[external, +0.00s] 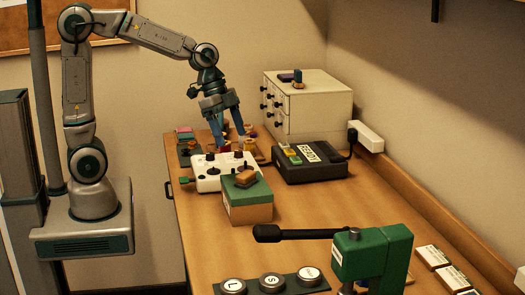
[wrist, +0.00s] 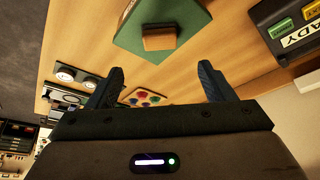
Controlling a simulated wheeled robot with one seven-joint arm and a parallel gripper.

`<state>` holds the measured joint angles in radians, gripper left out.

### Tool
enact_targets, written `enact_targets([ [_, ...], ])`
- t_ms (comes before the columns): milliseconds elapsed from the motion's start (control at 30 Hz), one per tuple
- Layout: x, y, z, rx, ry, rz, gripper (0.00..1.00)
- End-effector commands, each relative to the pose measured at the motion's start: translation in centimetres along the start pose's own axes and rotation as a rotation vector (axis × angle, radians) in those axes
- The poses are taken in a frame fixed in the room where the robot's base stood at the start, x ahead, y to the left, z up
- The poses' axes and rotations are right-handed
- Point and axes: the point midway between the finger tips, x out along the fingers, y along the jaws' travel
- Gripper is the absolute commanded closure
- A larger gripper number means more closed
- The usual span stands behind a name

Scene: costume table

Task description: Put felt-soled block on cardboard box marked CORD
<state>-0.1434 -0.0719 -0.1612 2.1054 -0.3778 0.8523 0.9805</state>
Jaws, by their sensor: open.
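A small tan-brown wooden block (external: 245,178) rests on the green top of a tan-sided box (external: 248,208). In the wrist view the block (wrist: 160,37) has a darker band along one edge, which may be its felt sole; the green top (wrist: 130,35) spreads around it. My gripper (external: 230,141) points down behind that box, over the far part of the table. Its fingers are apart and empty in the wrist view (wrist: 158,84), clear of the block. I cannot read CORD on any box. Small white-topped boxes (external: 432,257) lie at the front right.
A white control box (external: 208,184) with dark knobs stands just behind the green-topped box. A black device (external: 310,165) with coloured keys is to its right, a white drawer cabinet (external: 325,105) behind. A green-and-black lever device (external: 370,255) stands in front. Table is clear at centre right.

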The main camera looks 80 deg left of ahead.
Motion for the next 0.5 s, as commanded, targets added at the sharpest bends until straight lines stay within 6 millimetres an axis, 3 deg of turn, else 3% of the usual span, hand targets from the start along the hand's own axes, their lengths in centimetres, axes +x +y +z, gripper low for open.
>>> enact_targets([
  [167,-1.2,0.7,1.2,-0.050,-0.018,-0.017,0.25],
  [267,-2.1,2.0,3.6,-0.158,-0.051,-0.052,0.25],
  [500,-3.8,5.6,11.4,-0.517,-0.113,-0.177,0.25],
])
